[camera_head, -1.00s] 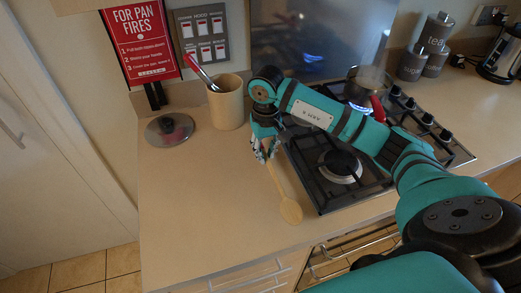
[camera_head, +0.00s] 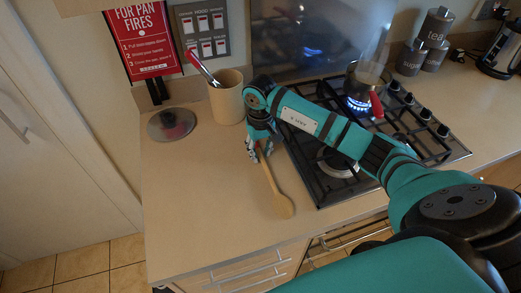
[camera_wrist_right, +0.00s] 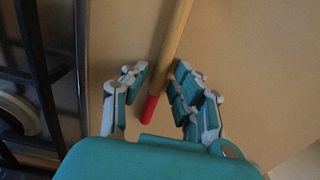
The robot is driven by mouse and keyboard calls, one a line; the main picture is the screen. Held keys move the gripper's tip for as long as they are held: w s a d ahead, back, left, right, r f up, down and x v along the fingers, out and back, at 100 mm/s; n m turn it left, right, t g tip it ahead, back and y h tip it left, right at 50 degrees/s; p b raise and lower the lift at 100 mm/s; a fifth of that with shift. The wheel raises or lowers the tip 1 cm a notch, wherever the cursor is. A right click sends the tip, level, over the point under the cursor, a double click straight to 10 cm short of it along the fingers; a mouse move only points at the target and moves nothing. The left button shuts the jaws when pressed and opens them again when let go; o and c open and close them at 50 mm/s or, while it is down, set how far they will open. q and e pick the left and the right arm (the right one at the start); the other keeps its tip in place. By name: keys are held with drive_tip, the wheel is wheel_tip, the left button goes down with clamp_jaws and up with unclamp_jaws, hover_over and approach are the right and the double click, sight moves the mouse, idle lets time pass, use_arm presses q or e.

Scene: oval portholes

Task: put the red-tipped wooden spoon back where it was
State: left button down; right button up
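The wooden spoon (camera_head: 272,186) lies on the counter left of the hob, its bowl end toward the front edge. Its red tip (camera_wrist_right: 149,109) points toward my palm in the right wrist view. My right gripper (camera_head: 258,150) is low over the handle end. In the wrist view its fingers (camera_wrist_right: 163,80) stand on both sides of the handle, with narrow gaps, so it looks open around the spoon. The beige utensil crock (camera_head: 228,103) stands behind the gripper, with a red-handled utensil (camera_head: 203,69) leaning in it. My left gripper is not in view.
A steaming pan (camera_head: 364,80) with a red handle sits over a lit burner on the gas hob (camera_head: 310,165), below my right arm. The counter's front left is clear. Canisters (camera_head: 434,55) stand at the back right.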

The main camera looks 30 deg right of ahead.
drive_tip(key=shift+o, duration=0.5)
drive_tip(key=shift+r, duration=0.1)
drive_tip(key=shift+r, duration=0.15)
wheel_tip(320, 180, up, 12)
drive_tip(key=b, duration=0.3)
drive_tip(key=shift+b, duration=0.3)
drive_tip(key=shift+f, duration=0.2)
